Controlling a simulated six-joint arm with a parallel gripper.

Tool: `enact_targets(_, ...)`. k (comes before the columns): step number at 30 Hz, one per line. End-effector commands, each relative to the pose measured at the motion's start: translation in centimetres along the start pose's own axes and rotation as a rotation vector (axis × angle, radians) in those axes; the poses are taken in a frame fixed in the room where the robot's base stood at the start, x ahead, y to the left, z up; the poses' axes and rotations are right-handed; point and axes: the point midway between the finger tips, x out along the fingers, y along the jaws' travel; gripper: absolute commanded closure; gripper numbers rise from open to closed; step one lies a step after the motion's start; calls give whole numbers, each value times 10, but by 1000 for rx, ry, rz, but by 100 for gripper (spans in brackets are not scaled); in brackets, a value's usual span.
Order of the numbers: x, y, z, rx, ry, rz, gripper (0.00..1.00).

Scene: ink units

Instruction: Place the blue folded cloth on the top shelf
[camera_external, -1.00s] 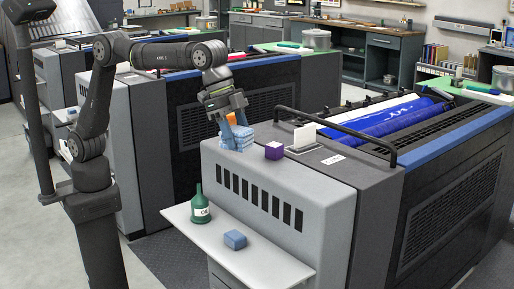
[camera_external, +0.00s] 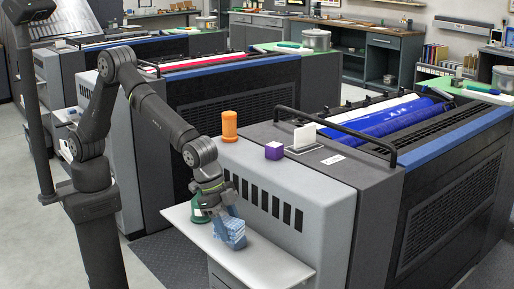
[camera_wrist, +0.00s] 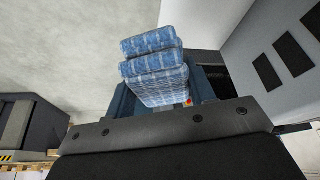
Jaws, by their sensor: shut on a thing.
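The blue folded cloth (camera_external: 232,232) is in my gripper (camera_external: 222,213), low over the white lower ledge (camera_external: 262,262). In the wrist view the cloth (camera_wrist: 153,65) is a thick checked stack of folds held by the gripper (camera_wrist: 165,95). I cannot tell whether its underside touches the ledge. The smaller blue block seen earlier on the ledge is not separately visible; the cloth and gripper cover that area. The grey machine top (camera_external: 290,182) is higher up, behind the gripper.
A green bottle (camera_external: 198,210) stands on the ledge, partly hidden by my gripper. The ledge's right part is clear.

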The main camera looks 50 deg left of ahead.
Motion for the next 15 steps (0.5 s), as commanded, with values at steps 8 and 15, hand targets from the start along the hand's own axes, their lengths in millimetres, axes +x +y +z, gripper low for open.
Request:
enact_targets(8, 41, -11, 10, -4, 0, -1, 73)
enact_targets(15, 81, -56, -4, -5, -1, -1, 73)
